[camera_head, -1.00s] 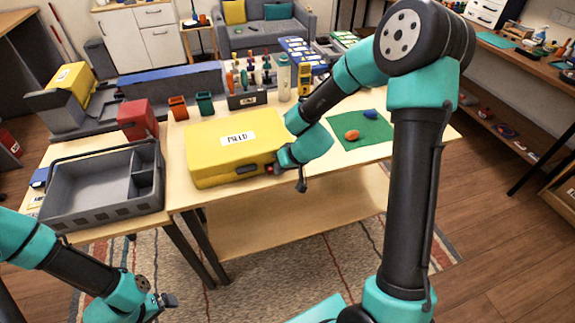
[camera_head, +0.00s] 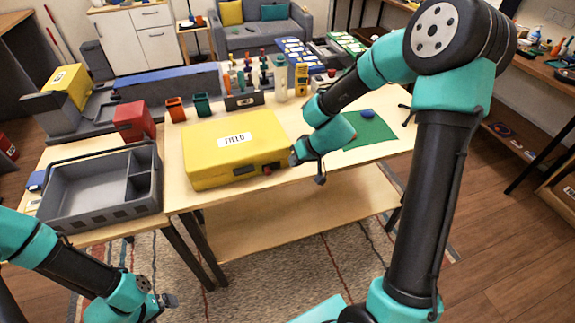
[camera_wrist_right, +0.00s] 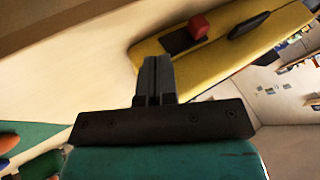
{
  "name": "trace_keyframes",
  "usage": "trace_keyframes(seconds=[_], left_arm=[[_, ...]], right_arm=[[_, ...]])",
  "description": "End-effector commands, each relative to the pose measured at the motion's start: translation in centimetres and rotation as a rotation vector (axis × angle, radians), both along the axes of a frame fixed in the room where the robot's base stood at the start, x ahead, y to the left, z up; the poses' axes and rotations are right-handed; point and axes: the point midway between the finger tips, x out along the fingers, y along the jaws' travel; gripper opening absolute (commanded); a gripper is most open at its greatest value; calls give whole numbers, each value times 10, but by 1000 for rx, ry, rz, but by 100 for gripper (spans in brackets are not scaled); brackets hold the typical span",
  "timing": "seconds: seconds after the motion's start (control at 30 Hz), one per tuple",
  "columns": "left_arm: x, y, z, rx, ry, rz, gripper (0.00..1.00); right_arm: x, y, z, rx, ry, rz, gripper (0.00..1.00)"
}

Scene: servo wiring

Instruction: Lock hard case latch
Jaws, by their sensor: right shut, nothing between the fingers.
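The yellow hard case (camera_head: 205,157) labelled FIELD lies closed on the wooden table in the head view. Its front carries a dark latch plate (camera_head: 243,170) with a red part (camera_head: 267,170), and a second dark piece near the right end. In the right wrist view the case (camera_wrist_right: 238,52) shows at an angle, with the red block (camera_wrist_right: 198,27) on its front. My right gripper (camera_head: 294,159) is shut and empty at the case's front right corner; its closed fingers show in the right wrist view (camera_wrist_right: 157,62), apart from the red block. My left gripper (camera_head: 172,300) is low at the left, away from the case.
A grey tray (camera_head: 75,213) with compartments stands left of the case, with a red box (camera_head: 134,121) behind it. A green mat (camera_head: 377,132) with a blue item (camera_head: 367,113) lies to the right. Tools in a holder (camera_head: 245,99) stand behind the case.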

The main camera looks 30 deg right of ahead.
Motion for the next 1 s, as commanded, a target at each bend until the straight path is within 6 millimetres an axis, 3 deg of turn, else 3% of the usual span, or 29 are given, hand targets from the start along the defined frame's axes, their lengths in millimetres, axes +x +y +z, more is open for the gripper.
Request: trace_keyframes(seconds=[0.4,1.0], left_arm=[[0,0,0,0,0,0,98],[0,0,0,0,0,0,98]], right_arm=[[-24,-25,46,-1,-2,-1,0],[-27,-27,51,0,1,-1,0]])
